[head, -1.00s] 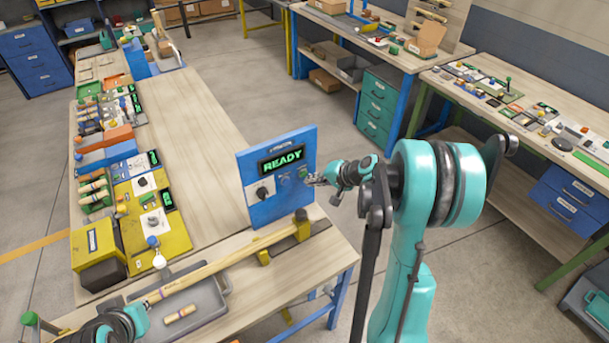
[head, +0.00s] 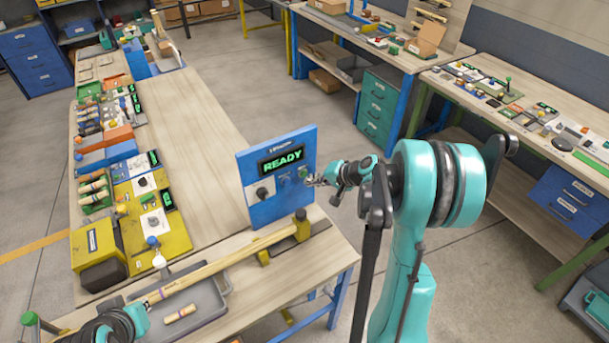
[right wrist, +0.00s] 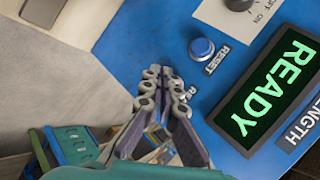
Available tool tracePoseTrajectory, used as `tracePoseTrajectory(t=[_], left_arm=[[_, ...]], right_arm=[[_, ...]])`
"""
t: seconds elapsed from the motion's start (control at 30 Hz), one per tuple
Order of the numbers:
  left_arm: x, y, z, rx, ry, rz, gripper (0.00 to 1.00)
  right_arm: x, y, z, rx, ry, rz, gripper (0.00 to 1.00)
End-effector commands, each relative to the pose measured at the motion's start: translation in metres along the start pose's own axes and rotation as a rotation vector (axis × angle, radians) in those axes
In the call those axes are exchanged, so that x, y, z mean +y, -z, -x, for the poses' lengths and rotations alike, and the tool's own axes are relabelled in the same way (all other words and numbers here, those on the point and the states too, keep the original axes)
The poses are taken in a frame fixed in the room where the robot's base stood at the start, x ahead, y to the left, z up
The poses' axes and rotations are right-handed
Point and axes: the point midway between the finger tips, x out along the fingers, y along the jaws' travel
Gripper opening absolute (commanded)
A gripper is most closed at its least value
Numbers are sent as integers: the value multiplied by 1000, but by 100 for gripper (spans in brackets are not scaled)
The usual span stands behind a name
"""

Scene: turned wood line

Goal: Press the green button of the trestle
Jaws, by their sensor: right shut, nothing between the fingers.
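The blue upright panel of the trestle (head: 247,168) stands on the near bench. Its display (head: 283,160) reads READY in green; it also shows in the right wrist view (right wrist: 268,90). The green button (head: 303,172) is at the panel's right side in the head view. My right gripper (head: 315,181) is shut and empty, its tips close in front of that button. In the right wrist view the shut fingers (right wrist: 160,74) cover the green button and part of its label, so I cannot tell whether they touch. My left gripper (head: 122,322) is at the lower left, its fingers unclear.
A blue RESET button (right wrist: 202,48) sits beside my right fingertips. A black knob (head: 262,193) is further left on the panel. A long wooden rod (head: 230,262) lies on yellow supports in front, near a grey tray (head: 207,298). The bench behind is bare in its middle.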

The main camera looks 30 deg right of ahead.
Motion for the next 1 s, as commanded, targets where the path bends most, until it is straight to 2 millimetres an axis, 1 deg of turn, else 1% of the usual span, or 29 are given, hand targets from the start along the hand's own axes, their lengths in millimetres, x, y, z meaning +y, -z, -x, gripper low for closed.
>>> tracePoseTrajectory(t=[0.23, 0.5, 1.0], left_arm=[[0, 0, 0, 0, 0, 0, 0], [0, -2, -3, 0, 0, 0, 0], [0, -2, -3, 0, 0, 0, 0]], right_arm=[[0, 0, -1, 0, 0, 0, 0], [-4, 4, -6, -1, 0, 0, 0], [-5, 5, -7, 0, 0, 0, 0]])
